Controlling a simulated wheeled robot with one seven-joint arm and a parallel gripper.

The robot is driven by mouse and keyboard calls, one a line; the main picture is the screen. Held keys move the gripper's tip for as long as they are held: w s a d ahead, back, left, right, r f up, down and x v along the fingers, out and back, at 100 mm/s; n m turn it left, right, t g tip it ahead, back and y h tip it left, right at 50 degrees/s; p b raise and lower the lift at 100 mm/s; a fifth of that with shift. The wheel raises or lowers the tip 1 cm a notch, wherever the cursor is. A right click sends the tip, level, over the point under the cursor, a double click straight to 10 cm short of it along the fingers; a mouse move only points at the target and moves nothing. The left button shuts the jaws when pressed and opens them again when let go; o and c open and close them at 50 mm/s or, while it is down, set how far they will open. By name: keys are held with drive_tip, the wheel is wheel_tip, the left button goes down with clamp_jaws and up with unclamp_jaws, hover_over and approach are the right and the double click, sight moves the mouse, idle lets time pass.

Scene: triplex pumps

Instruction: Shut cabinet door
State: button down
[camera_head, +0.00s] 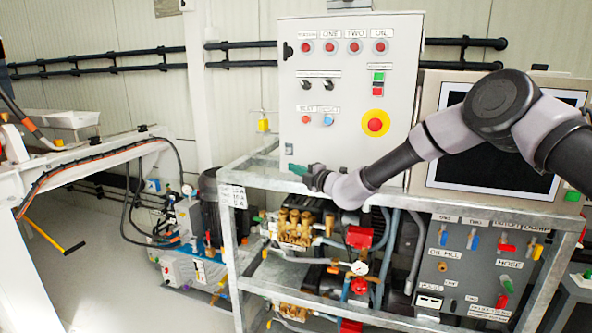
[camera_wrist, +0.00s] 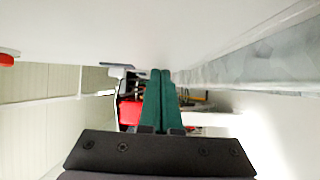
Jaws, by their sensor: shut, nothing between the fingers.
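The pale grey cabinet door (camera_head: 345,105) carries rows of red buttons, switches and a yellow-ringed red button. It stands on the metal frame in the head view, and I cannot tell how far open it is. My gripper (camera_head: 297,168) is at the door's lower left corner, its green fingers pointing left. In the wrist view my gripper (camera_wrist: 160,73) has both green fingers pressed together with nothing between them. A smooth white surface (camera_wrist: 150,35), likely the door, fills the top of that view close to the fingertips. Whether they touch it is unclear.
A galvanised frame (camera_head: 255,182) runs below the cabinet, with pumps (camera_head: 295,228) and hoses inside. A screen panel (camera_head: 490,140) stands right of the cabinet, behind my arm. A white beam structure (camera_head: 85,165) is at left. Floor (camera_head: 105,255) shows between it and the frame.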

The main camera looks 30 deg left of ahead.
drive_tip(key=shift+w+d, duration=0.2)
drive_tip(key=shift+w, duration=0.1)
drive_tip(key=s+v, duration=0.1)
drive_tip(key=v, duration=1)
drive_tip(key=s+d+r+n+g+h, duration=0.2)
drive_tip(key=d+r+n+g, duration=0.4)
drive_tip(key=d+r+n, duration=1.35)
drive_tip(key=s+d+r+n+t+h, duration=0.1)
drive_tip(key=s+d+n+h, duration=0.3)
drive_tip(key=d, duration=1.1)
drive_tip(key=s+d+r+n+t+h, duration=0.1)
drive_tip(key=s+d+n+t+h, duration=0.3)
drive_tip(key=d, duration=1.1)
drive_tip(key=s+d+r+n+t+h, duration=0.1)
drive_tip(key=s+d+n+t+h, duration=0.2)
drive_tip(key=d+n, duration=0.4)
drive_tip(key=s+d+h, duration=0.1)
drive_tip(key=d+h, duration=0.1)
drive_tip(key=d, duration=0.6)
drive_tip(key=shift+s+d+r+n, duration=0.15)
drive_tip(key=shift+s+r+n, duration=0.1)
drive_tip(key=shift+r+n, duration=0.15)
